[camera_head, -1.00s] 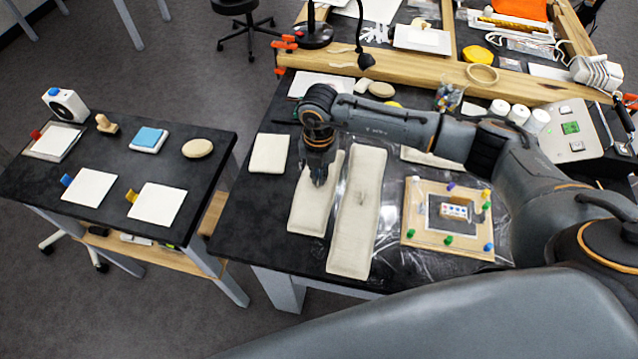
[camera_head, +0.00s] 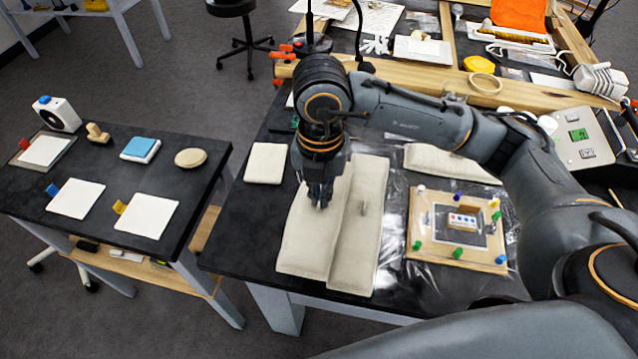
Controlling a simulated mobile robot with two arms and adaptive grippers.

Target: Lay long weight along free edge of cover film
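My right gripper (camera_head: 320,203) points down at the middle of a long beige weight (camera_head: 308,250) and appears shut on it. This weight looks raised a little off the black table and overlaps the left side of a second long beige weight (camera_head: 357,250). A third long weight (camera_head: 450,163) lies behind the pinned board, partly hidden by my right arm. The clear wrinkled cover film (camera_head: 393,270) spreads on the table around the board (camera_head: 425,250), right of the second weight. My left gripper is not in view.
Several coloured pins hold the board's contents. A square beige pad (camera_head: 265,163) lies left of the weights. A wooden beam (camera_head: 420,78) edges the table's back. A side table (camera_head: 105,158) at left holds white pads, a sponge and a round disc.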

